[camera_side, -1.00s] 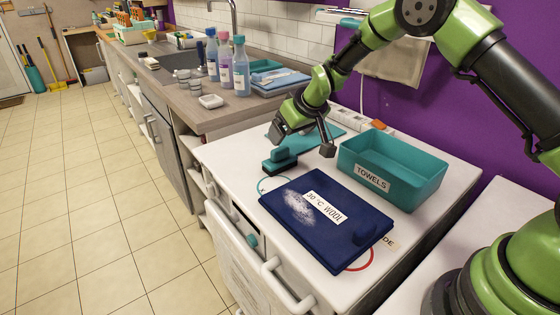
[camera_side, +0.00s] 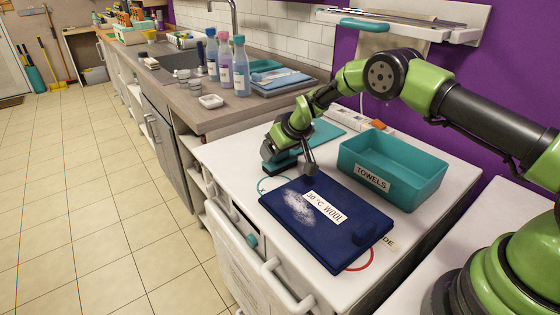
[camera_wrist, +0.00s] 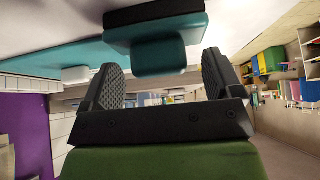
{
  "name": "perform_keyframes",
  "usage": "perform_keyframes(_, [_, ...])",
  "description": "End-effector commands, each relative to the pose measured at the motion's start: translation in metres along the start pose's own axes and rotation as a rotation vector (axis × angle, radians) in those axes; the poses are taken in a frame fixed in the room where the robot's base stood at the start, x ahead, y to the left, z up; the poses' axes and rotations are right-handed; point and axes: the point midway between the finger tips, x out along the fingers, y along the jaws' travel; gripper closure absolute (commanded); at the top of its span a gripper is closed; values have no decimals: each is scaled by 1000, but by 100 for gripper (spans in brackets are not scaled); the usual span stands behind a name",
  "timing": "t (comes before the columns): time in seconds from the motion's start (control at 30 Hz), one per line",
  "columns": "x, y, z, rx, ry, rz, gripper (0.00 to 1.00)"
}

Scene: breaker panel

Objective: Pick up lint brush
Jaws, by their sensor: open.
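The lint brush (camera_side: 283,166), teal with a dark part, lies on the white worktop just left of the folded navy wool cloth (camera_side: 327,222). A pale lint patch (camera_side: 299,207) shows on that cloth. My gripper (camera_side: 275,153) is low at the brush and partly hides it in the side view. In the wrist view my gripper (camera_wrist: 161,64) is open, one finger on each side of the brush's teal grip (camera_wrist: 158,52). Gaps show beside the grip, and the brush's wider teal part (camera_wrist: 155,14) lies beyond the fingertips.
A teal bin labelled TOWELS (camera_side: 392,168) stands to the right, behind the cloth. A flat teal item (camera_side: 318,133) lies behind my gripper.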

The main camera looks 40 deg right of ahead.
Motion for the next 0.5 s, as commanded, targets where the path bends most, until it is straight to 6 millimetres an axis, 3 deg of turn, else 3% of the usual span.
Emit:
perform_keyframes(0.1, [0,0,0,0,0,0,15])
perform_keyframes(0.33, [0,0,0,0,0,0,68])
perform_keyframes(0.5, [-1,0,0,0,1,0,71])
